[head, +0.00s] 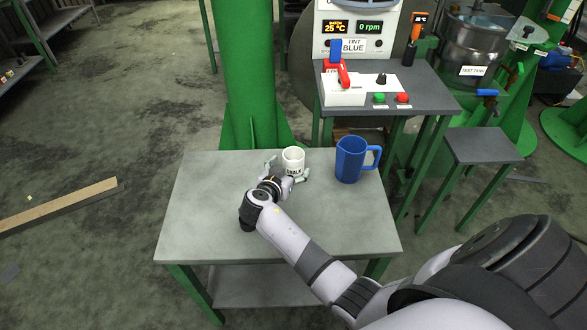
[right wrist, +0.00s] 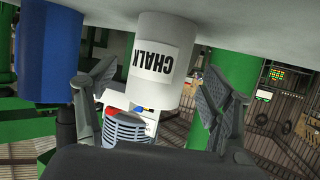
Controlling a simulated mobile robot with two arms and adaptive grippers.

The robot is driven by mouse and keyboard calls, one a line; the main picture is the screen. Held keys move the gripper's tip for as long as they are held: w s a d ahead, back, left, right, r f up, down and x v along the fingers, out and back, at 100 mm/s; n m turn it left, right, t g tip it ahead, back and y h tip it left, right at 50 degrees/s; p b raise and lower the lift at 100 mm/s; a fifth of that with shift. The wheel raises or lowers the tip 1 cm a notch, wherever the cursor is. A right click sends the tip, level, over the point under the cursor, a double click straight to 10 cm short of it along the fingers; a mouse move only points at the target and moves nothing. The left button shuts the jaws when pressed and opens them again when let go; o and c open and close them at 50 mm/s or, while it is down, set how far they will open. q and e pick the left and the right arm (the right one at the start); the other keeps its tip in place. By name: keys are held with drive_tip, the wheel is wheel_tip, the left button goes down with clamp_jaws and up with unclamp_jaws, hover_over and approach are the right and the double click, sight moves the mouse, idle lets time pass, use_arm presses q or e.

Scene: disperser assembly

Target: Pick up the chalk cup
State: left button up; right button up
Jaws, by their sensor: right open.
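The chalk cup (head: 293,160) is a white cup with a dark-lettered label, standing on the grey table near its back edge. In the right wrist view the chalk cup (right wrist: 163,60) appears upside down, with the word CHALK readable. My right gripper (head: 287,172) is at the cup, with one finger on each side of it. In the right wrist view the right gripper (right wrist: 160,100) is open, with a visible gap between each finger and the cup. My left gripper is in neither view.
A blue jug (head: 351,160) with a handle stands right of the cup on the table (head: 210,205). A green column (head: 248,70) rises behind the table. A control panel (head: 388,97) with buttons stands at the back right. The table's left side is clear.

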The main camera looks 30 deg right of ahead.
sight(290, 168)
drive_tip(key=b+x, duration=0.1)
drive_tip(key=x, duration=0.3)
drive_tip(key=shift+d+f, duration=0.1)
drive_tip(key=shift+f, duration=0.05)
drive_tip(key=shift+c, duration=0.4)
drive_tip(key=c, duration=1.2)
drive_tip(key=shift+c, duration=0.3)
drive_tip(key=shift+r, duration=0.3)
